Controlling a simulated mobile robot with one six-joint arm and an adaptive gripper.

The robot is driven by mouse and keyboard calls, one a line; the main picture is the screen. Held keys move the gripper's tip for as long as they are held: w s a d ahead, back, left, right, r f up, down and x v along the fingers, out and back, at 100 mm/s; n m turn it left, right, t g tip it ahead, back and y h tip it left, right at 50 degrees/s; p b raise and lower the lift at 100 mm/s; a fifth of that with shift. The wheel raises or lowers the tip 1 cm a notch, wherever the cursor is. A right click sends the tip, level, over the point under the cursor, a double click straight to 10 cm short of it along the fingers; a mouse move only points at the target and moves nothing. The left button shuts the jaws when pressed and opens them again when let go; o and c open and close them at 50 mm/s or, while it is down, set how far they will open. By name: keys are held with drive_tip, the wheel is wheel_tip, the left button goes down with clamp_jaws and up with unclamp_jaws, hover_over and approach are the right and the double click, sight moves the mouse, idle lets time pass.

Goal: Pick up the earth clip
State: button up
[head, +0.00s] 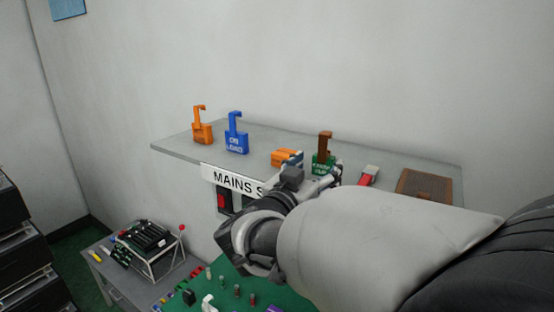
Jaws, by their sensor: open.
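The earth clip appears to be the green block with a brown hook (322,157) on the grey wall shelf (420,161). It stands upright, and its white lettering is too small to read surely. My gripper (333,172) is open, close in front of the green block in the head view. My arm covers part of the gripper and the block's lower part. I cannot tell whether the fingers touch the block or stand around it.
An orange hooked tag (202,130) and a blue hooked tag (236,138) stand at the shelf's left. An orange block (284,158) is left of the green one; a red-and-white piece (368,175) and a brown box (425,186) are right. A green bench (235,272) lies below.

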sight(321, 160)
drive_tip(key=x, duration=0.5)
drive_tip(key=shift+w, duration=0.4)
drive_tip(key=shift+s, duration=0.1)
drive_tip(key=c, duration=1.2)
drive_tip(key=shift+o, duration=0.2)
drive_tip(key=shift+r, duration=0.1)
